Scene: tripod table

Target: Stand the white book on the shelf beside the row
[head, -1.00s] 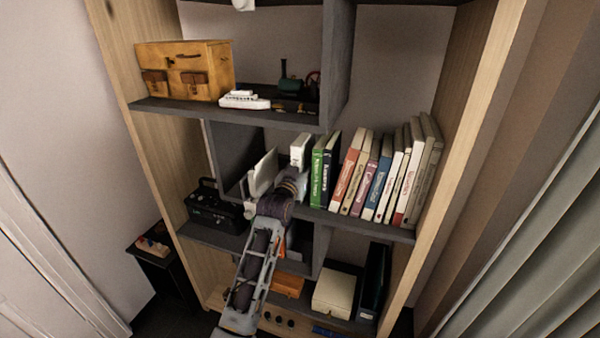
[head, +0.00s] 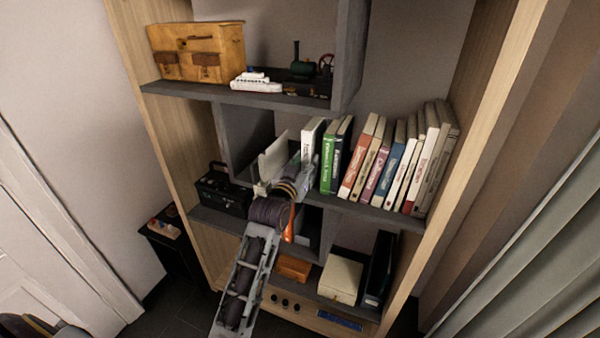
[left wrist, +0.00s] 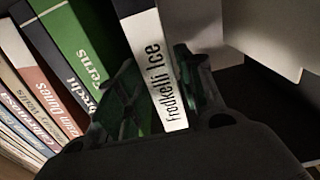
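The white book (head: 312,137) is upright at the left end of the book row, beside a green book (head: 330,160). My left gripper (head: 292,180) is in front of the shelf at its lower part. In the left wrist view, the white book's spine (left wrist: 160,75) with dark lettering lies between the two fingers (left wrist: 158,90), which close in on both its sides. The green book (left wrist: 80,45) is right next to the left finger there. The white book's bottom edge is hidden by the gripper, so contact with the shelf cannot be told. My right gripper is out of view.
The row of books (head: 380,165) leans to the right on the middle shelf (head: 385,212). A pale upright panel-like thing (head: 274,155) stands left of the gripper. A black radio (head: 222,192) is further left. A toy ship (head: 256,82) and wooden box (head: 198,52) are above.

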